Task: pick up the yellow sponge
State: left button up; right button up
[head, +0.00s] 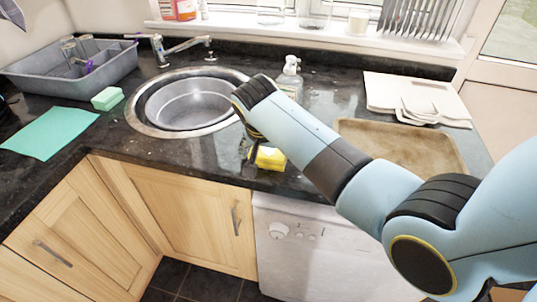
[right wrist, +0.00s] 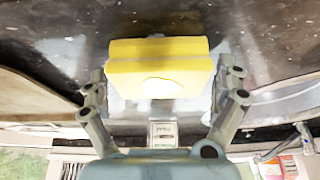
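The yellow sponge (head: 270,158) lies on the dark granite counter near its front edge, partly hidden by my right arm in the head view. In the right wrist view the yellow sponge (right wrist: 160,62) sits between the two fingers of my right gripper (right wrist: 160,74). The fingers are apart, one on each side of it, with a narrow gap showing at each side. In the head view my arm hides most of this gripper. My left gripper is not in view.
A soap bottle (head: 290,78) stands behind the sponge, beside the round sink (head: 148,128). A brown tray (head: 440,150) and white boards (head: 415,95) lie to the right. A green sponge (head: 107,98), a green cloth (head: 48,133) and a grey basin (head: 75,85) are left.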

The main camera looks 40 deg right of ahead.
aim_at(268, 150)
jog(key=c, duration=0.7)
jog(key=shift+c, duration=0.2)
jog(key=shift+r, duration=0.5)
notch_tip(268, 150, up, 3)
jog(key=shift+f, duration=0.2)
jog(key=s+d+r+b, duration=0.1)
jog(key=s+d+r, duration=0.3)
jog(key=d+r, duration=0.3)
jog(key=d, duration=0.3)
jog(key=shift+s+d+r+b, duration=0.25)
jog(key=shift+s+d+b, duration=0.1)
jog(key=shift+s+b, duration=0.05)
